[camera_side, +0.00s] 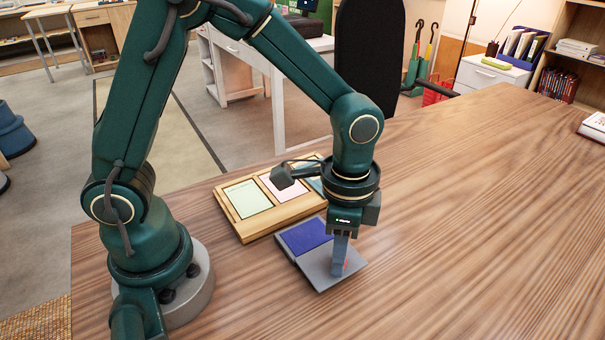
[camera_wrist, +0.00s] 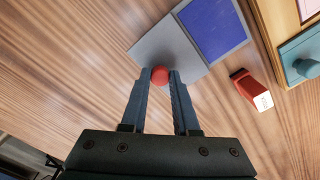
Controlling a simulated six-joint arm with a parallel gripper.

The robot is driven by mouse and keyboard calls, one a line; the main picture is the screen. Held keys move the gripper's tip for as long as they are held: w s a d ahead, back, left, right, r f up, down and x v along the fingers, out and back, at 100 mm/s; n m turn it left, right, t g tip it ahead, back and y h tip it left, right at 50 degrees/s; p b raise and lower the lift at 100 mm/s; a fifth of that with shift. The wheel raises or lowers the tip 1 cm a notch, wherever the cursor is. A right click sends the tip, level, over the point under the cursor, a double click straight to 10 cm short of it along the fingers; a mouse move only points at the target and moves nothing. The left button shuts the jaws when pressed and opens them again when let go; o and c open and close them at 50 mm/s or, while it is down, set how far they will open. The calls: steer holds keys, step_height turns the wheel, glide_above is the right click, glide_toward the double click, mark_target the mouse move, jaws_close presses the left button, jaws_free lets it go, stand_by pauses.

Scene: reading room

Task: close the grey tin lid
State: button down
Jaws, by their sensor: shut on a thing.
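The grey tin is open on the table, its blue pad (camera_side: 305,235) showing; the pad also shows in the wrist view (camera_wrist: 212,28). The grey lid (camera_side: 318,269) is folded out flat or nearly flat beside the pad, toward the front right in the side view. In the wrist view the lid (camera_wrist: 165,45) has a round red knob (camera_wrist: 160,75) near its outer edge. My gripper (camera_wrist: 160,82) is shut on this knob, a fingertip on each side. In the side view my gripper (camera_side: 340,270) points down over the lid and mostly covers the knob.
A wooden tray (camera_side: 283,219) with coloured card pads stands just behind the tin.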

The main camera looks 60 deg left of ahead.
stand_by(0.3)
steer(key=a, duration=0.7)
steer(key=shift+a, duration=0.2)
steer(key=c, duration=0.7)
jaws_free()
steer(key=shift+o, duration=0.2)
steer(key=shift+r, duration=2.6)
